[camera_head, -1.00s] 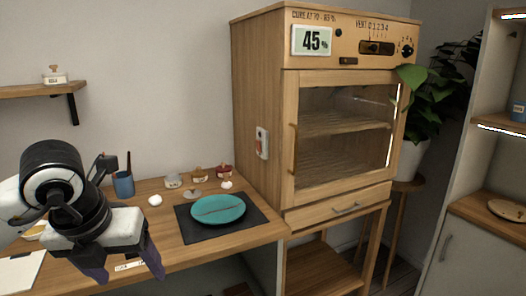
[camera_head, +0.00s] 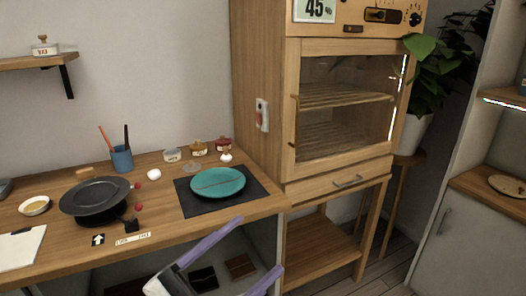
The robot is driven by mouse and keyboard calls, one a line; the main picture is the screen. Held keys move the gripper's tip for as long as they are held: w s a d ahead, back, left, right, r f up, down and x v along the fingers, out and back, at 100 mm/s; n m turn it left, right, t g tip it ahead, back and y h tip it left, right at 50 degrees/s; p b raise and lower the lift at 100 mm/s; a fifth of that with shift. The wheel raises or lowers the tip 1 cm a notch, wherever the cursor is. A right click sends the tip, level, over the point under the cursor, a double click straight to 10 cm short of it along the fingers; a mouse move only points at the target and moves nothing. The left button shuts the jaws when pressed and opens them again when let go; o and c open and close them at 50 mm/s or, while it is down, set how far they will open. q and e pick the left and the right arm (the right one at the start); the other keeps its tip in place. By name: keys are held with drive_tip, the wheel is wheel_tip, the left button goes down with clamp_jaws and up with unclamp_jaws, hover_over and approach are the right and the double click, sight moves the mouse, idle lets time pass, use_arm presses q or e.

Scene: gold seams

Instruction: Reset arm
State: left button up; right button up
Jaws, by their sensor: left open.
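My left gripper (camera_head: 261,244) shows at the bottom centre, in front of the workbench's front edge. Its two long purple fingers are spread apart and point up and to the right, with nothing between them. Its pale body is partly cut off by the bottom edge of the picture. My right gripper is not in view. A teal plate (camera_head: 217,184) with a seam line across it lies on a dark mat (camera_head: 190,206) on the workbench (camera_head: 162,222), behind and above the gripper.
A dark round turntable (camera_head: 95,194), a blue cup with sticks (camera_head: 121,158), small jars (camera_head: 198,149) and a clipboard (camera_head: 20,248) occupy the bench. A shelf with boxes (camera_head: 203,279) lies below. A closed wooden cabinet (camera_head: 345,120) stands to the right.

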use_arm(q)
drive_tip(key=w+a+f+n+t+y, duration=0.1)
drive_tip(key=a+f+n+t+y, duration=0.1)
drive_tip(key=a+f+n+y, duration=0.55)
drive_tip(key=a+f+n+t+y, duration=0.2)
drive_tip(key=f+n+y, duration=0.35)
drive_tip(key=f, duration=0.55)
drive_tip(key=s+a+f+n+g+y, duration=0.3)
drive_tip(key=s+f+g, duration=0.5)
drive_tip(key=s+f, duration=0.8)
wheel_tip(320, 180, down, 4)
drive_tip(key=a+n, duration=0.1)
drive_tip(key=n, duration=0.1)
drive_tip(key=shift+s+f+n, duration=0.15)
drive_tip(key=shift+s+n, duration=0.05)
drive_tip(key=shift+n, duration=0.1)
